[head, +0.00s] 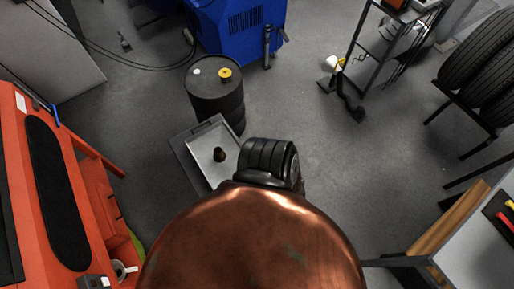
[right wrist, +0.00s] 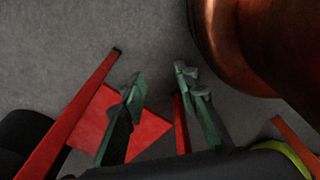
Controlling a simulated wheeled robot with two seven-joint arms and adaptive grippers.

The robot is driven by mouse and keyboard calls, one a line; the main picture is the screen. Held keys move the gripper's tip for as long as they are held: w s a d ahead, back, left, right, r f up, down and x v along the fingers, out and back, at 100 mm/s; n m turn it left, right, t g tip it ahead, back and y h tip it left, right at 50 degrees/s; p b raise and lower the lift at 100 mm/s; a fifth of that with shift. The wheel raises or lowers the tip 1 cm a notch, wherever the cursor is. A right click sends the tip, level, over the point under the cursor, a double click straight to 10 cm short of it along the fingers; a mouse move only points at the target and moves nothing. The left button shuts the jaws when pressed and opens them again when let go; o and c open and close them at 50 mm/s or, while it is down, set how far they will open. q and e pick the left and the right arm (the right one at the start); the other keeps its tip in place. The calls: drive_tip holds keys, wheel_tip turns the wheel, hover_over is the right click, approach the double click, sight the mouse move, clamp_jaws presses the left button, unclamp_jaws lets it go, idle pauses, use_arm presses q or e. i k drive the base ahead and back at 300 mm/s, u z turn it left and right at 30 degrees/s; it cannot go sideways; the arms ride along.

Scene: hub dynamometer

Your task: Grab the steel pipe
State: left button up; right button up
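I cannot make out a steel pipe for certain in either view. A short pale hollow cylinder (head: 119,269) shows beside the orange machine at the lower left of the head view; I cannot tell whether it is a pipe. My right gripper (right wrist: 159,76) shows in the right wrist view with its two grey-green fingers apart and nothing held between them. Red flat and bar-shaped parts (right wrist: 97,112) lie behind and beside the fingers. My left gripper is in neither view.
A large copper-coloured round body (head: 255,240) fills the lower middle and hides much. An orange machine (head: 95,185) stands left, a black drum (head: 215,95) and grey tray (head: 196,148) ahead. Tyres (head: 480,60) are at right. Open floor (head: 350,165) lies right of centre.

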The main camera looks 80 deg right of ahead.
sight(220, 156)
drive_tip(key=z, duration=3.2)
